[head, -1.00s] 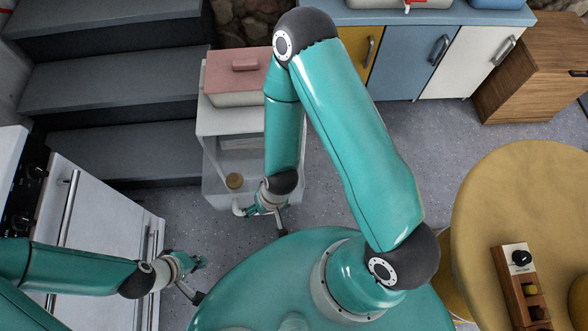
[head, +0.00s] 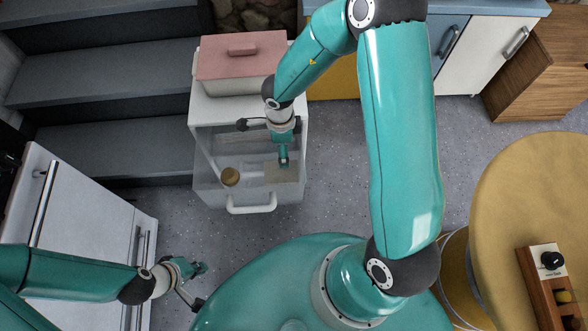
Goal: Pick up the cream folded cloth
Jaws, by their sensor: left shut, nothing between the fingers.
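A flat beige patch (head: 289,174), which looks like the cream folded cloth, lies in the open drawer (head: 213,190) of a white cabinet. My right gripper (head: 284,161) points down over the drawer and covers part of the patch. I cannot tell whether it touches the patch, or whether its fingers are open or shut. My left gripper (head: 203,268) is shut and empty at the lower left, away from the drawer, beside the white stove front.
A round brown-topped item (head: 230,176) is in the drawer, left of the patch. The drawer's white handle (head: 251,207) faces me. A pink-lidded dish (head: 241,62) stands on the cabinet (head: 214,108). Dark steps (head: 110,90) rise at left; a yellow round table (head: 530,190) stands at right.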

